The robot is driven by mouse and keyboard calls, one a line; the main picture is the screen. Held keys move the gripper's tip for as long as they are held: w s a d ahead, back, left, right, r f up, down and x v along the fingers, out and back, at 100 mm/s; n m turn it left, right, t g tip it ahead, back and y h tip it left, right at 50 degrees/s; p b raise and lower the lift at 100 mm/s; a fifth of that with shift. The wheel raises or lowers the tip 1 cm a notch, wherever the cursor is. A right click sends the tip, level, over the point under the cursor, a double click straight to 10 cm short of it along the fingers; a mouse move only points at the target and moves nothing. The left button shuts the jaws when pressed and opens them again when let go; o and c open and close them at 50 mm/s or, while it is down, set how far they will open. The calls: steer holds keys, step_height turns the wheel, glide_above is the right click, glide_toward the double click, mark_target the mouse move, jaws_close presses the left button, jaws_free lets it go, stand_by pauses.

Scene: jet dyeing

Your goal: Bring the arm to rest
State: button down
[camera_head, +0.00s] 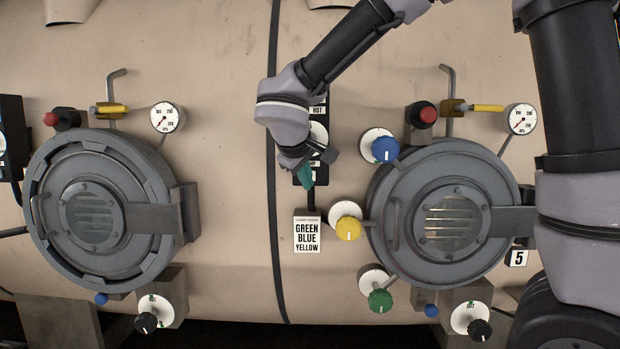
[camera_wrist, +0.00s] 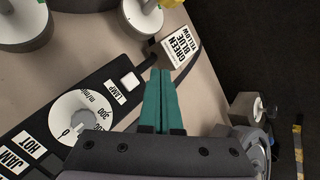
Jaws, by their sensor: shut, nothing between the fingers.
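My gripper (camera_head: 306,178) is in front of the black control panel between the two round hatches in the head view. Its teal fingers are closed together with nothing between them, as the wrist view also shows (camera_wrist: 161,85). The fingertips point toward the card (camera_head: 307,233) reading GREEN BLUE YELLOW, just above it in the head view. My arm reaches in from the upper right and hides much of the panel. In the wrist view the panel shows a white dial (camera_wrist: 82,118) and a lit white square button (camera_wrist: 130,81) marked LAMP beside the fingers.
The left hatch (camera_head: 95,215) stands farther off. Gauges (camera_head: 165,117) and brackets jut from the beige vessel. Bare wall lies left of the panel.

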steer(key=s+d+r+m+g, duration=0.1)
steer(key=s+d+m+g, duration=0.15)
steer(key=d, duration=0.65)
steer(key=s+d+r+m+g, duration=0.1)
steer(key=s+d+r+m, duration=0.2)
steer(key=d, duration=0.5)
steer(key=s+d+m+t+y, duration=0.2)
steer(key=s+d+m+y, duration=0.2)
steer(key=s+d+m, duration=0.4)
steer(key=s+r, duration=0.1)
steer(key=s, duration=0.2)
steer(key=shift+d, duration=0.25)
